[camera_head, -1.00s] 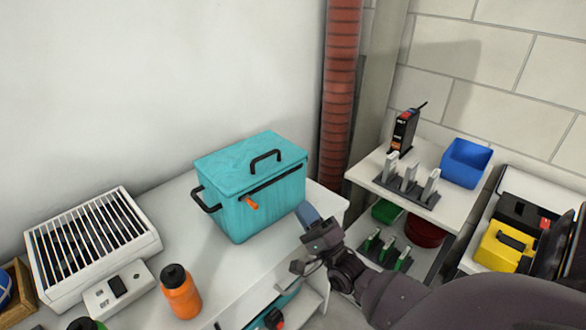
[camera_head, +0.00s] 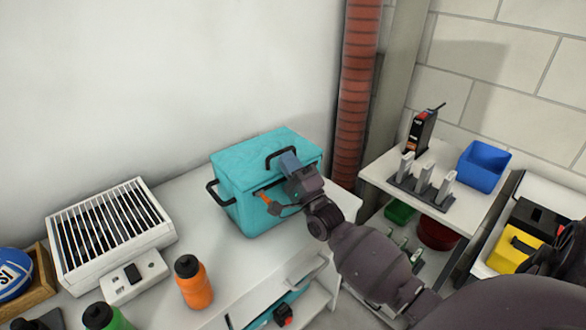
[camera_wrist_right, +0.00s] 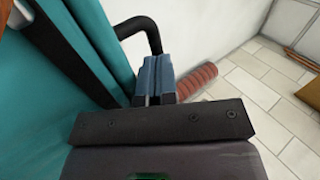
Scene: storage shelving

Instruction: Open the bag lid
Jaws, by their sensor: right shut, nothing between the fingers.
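The teal bag (camera_head: 240,200) stands on the white table, and its lid (camera_head: 255,155) lies closed on top. A black handle (camera_head: 281,155) arches over the lid, and another sticks out at the left side. An orange tab (camera_head: 265,197) hangs on the front. My right gripper (camera_head: 288,160) is shut, its blue fingertips at the lid handle. In the right wrist view the fingertips (camera_wrist_right: 155,78) are together beside the black handle (camera_wrist_right: 143,28); whether they touch it I cannot tell. My right arm hides part of the bag's front right. My left gripper is out of view.
An orange bottle (camera_head: 194,283) and a white slatted box (camera_head: 110,237) stand left of the bag. A red ribbed pipe (camera_head: 355,100) rises behind it on the right. A white shelf (camera_head: 389,178) with a blue bin (camera_head: 483,166) is at right.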

